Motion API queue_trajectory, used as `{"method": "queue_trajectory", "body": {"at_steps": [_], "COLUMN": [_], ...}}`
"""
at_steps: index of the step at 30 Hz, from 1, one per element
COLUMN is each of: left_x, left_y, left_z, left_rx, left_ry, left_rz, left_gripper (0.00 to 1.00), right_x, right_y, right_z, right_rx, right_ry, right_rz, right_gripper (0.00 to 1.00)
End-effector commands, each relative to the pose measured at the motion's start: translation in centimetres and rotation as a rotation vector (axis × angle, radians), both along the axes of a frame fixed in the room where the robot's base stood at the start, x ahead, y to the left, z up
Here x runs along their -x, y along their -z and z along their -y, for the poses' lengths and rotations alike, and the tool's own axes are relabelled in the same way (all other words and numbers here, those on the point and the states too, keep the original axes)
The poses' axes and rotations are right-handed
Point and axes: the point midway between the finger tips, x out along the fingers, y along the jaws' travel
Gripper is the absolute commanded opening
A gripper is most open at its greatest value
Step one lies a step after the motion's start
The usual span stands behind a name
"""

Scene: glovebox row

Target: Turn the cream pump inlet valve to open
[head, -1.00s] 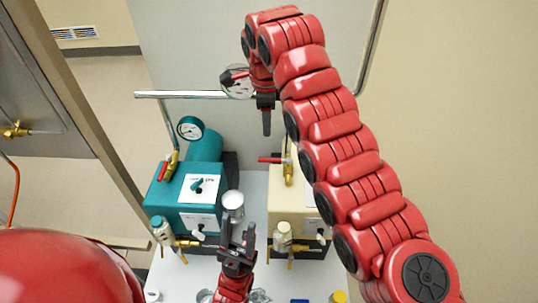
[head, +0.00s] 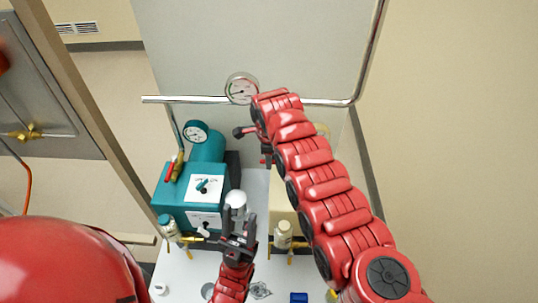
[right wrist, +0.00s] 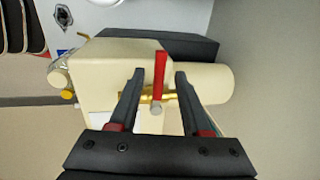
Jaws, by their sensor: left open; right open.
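The cream pump (head: 284,196) stands on the bench right of the teal pump, mostly hidden behind my right arm in the head view. In the right wrist view its cream body (right wrist: 110,65) shows, with a brass inlet valve (right wrist: 146,97) and a red lever handle (right wrist: 160,68). My right gripper (right wrist: 158,75) is open, and the lever appears between its two fingers, not gripped. In the head view the right gripper (head: 267,160) is over the cream pump. My left gripper (head: 238,222) is open, low between the two pumps.
The teal pump (head: 190,195) with its own red lever (head: 169,172) stands at left. A gauge (head: 241,89) sits on the horizontal pipe (head: 325,102). A cream-capped bottle (head: 283,232) stands in front.

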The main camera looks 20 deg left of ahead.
Motion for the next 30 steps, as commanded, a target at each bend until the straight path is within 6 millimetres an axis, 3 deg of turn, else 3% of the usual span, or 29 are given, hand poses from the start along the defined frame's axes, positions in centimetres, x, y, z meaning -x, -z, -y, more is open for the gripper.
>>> {"method": "queue_trajectory", "body": {"at_steps": [11,12,20,30], "left_x": [0.0,0.0,0.0,0.0], "left_y": [-0.11,-0.11,-0.11,-0.11], "left_z": [0.0,0.01,0.01,0.01], "left_rx": [0.0,0.0,0.0,0.0], "left_ry": [0.0,0.0,0.0,0.0], "left_rz": [0.0,0.0,0.0,0.0], "left_gripper": [0.5,0.5,0.5,0.5], "right_x": [-0.02,-0.03,-0.04,-0.05], "right_y": [0.45,0.45,0.42,0.41], "right_z": [-0.06,-0.05,-0.03,-0.02], "right_rx": [-0.002,-0.002,-0.001,-0.001], "right_ry": [0.0,0.0,0.0,0.001], "right_rz": [0.0,0.0,0.001,0.001], "right_gripper": [0.48,0.46,0.0,0.0]}}
